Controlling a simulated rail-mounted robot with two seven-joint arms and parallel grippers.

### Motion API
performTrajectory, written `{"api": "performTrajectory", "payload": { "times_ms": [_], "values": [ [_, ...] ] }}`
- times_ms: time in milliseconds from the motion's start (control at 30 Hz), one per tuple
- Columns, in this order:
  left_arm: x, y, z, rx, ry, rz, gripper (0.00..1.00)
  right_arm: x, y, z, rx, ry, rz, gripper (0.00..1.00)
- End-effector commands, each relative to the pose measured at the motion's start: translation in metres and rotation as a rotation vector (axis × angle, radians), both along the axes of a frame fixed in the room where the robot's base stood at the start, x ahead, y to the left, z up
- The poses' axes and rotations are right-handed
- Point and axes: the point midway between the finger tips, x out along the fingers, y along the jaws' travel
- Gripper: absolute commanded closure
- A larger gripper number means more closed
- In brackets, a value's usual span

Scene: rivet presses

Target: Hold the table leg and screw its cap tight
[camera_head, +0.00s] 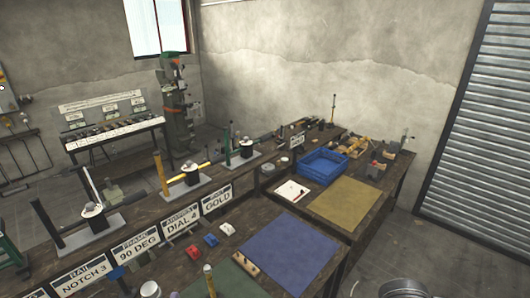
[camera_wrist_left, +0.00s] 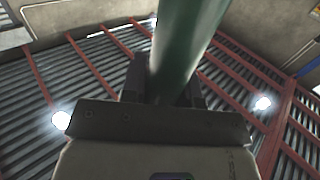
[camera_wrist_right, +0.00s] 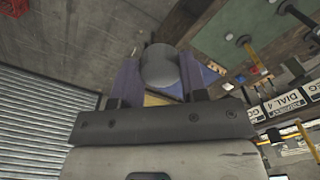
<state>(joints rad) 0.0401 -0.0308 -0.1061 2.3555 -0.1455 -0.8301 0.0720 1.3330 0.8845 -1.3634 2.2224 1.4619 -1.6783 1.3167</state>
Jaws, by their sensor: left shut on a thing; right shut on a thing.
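The green table leg (camera_wrist_left: 180,50) runs up through the left wrist view as a thick round bar. My left gripper (camera_wrist_left: 166,78) is shut around it, one dark finger on each side. In the right wrist view my right gripper (camera_wrist_right: 160,75) is shut on a rounded grey cap (camera_wrist_right: 160,66), with a finger against each side. No leg shows beyond the cap there, so I cannot tell how the cap sits on the leg. I cannot clearly make out either gripper, the held leg or the cap in the head view.
In the head view a long wooden bench carries lever presses (camera_head: 187,178), placards (camera_head: 137,246), a blue mat (camera_head: 290,247), a tan mat (camera_head: 347,203) and a blue crate (camera_head: 322,166). A clipboard (camera_head: 291,190) lies by the crate. A ribbed shutter (camera_head: 485,140) closes the right side.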

Motion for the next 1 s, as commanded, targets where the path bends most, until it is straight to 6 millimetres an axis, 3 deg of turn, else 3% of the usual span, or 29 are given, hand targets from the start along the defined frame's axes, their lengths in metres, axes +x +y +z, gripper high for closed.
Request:
{"api": "performTrajectory", "payload": {
  "times_ms": [33,267,833,1000],
  "values": [
    [0.000,0.000,0.008,0.000,-0.002,0.000,1.00,-0.002,0.000,0.007,0.000,0.001,0.000,0.82],
    [0.000,0.000,0.013,0.000,-0.002,0.000,1.00,-0.004,0.000,0.011,0.001,0.003,-0.001,0.82],
    [0.000,-0.001,0.012,0.000,-0.002,-0.004,1.00,-0.004,0.000,0.010,0.001,0.002,-0.001,0.82],
    [-0.001,-0.013,0.001,0.003,0.001,-0.063,1.00,-0.004,0.000,0.010,0.001,0.002,-0.001,0.82]
  ]
}}
